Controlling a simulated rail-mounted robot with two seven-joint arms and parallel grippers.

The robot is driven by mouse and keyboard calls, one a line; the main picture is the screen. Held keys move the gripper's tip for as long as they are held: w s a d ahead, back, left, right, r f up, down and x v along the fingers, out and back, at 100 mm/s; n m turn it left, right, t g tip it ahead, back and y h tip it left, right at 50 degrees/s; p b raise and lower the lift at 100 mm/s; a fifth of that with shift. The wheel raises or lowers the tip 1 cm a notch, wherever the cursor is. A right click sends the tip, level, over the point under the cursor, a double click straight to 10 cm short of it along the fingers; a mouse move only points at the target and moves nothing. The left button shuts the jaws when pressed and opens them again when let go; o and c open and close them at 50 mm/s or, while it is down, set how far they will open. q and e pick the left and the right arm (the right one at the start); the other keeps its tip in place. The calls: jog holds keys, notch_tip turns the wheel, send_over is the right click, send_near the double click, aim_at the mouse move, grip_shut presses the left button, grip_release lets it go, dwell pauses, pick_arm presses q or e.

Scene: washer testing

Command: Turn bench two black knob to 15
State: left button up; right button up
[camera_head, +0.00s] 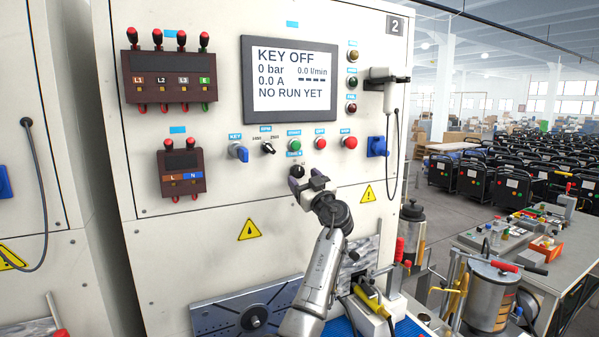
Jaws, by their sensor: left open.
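The bench panel marked 2 carries a round black knob (297,171) below the row of controls, under a small blue label. The numbers around it are too small to read, so its setting cannot be told. My left gripper (307,182) is open just below and right of this knob, its fingers pointing up towards the panel. It appears empty; whether a finger touches the knob cannot be told. A second, smaller black selector (268,148) sits higher left, between markings that look like 1450 and 2900. My right gripper is not in view.
The screen (294,75) reads KEY OFF, 0 bar, NO RUN YET. A blue key switch (238,152), a green button (295,145) and red buttons (320,143) line the panel. A cluttered table (540,262) stands at right.

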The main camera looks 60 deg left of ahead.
aim_at(300, 174)
pick_arm(q)
jog(key=shift+x, duration=1.5)
jog(key=c, duration=0.9)
